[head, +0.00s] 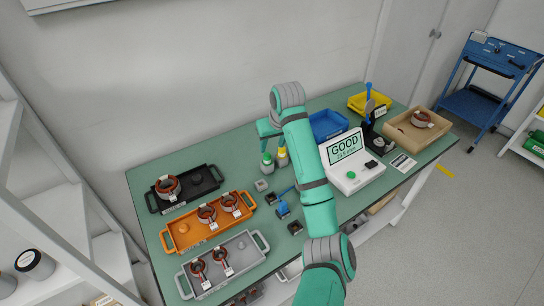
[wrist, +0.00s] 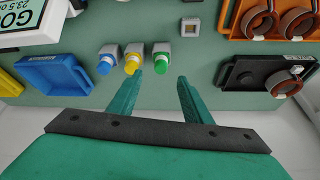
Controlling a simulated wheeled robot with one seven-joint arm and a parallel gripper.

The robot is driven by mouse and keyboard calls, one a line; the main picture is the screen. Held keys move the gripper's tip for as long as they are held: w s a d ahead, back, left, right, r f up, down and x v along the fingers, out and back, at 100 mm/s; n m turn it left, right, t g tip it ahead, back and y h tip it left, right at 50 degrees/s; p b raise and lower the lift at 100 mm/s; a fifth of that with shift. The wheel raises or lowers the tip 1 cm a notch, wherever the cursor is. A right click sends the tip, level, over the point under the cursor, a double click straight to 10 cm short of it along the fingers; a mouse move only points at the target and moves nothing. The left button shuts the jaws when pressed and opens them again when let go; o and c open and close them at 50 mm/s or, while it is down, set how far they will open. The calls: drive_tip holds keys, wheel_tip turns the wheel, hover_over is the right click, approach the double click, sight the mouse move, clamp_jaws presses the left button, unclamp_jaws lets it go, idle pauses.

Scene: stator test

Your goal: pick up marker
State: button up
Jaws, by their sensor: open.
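Three capped markers stand in a row in grey holders: a blue one (wrist: 105,66), a yellow one (wrist: 132,67) and a green one (wrist: 161,68) in the wrist view. In the head view the green marker (head: 267,158) and the yellow marker (head: 282,152) show; the blue one is hidden, apparently by my arm. My gripper (wrist: 160,79) is open and empty. In the wrist picture the green marker appears between its fingertips, but the depth gap is unclear. In the head view my gripper (head: 265,129) is just above the markers, near the wall.
A black tray (head: 208,187), an orange tray (head: 185,242) and a grey tray (head: 247,260) hold parts at left. A white tester (head: 368,175) reading GOOD and a blue bin (head: 343,125) stand right of my arm. The wall is close behind.

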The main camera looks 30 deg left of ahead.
sight(268, 156)
drive_tip(key=shift+x, duration=5.05)
drive_tip(key=shift+s+a+r, duration=0.1)
drive_tip(key=shift+s+a, duration=0.05)
drive_tip(key=shift+c, duration=0.9)
drive_tip(key=c, duration=1)
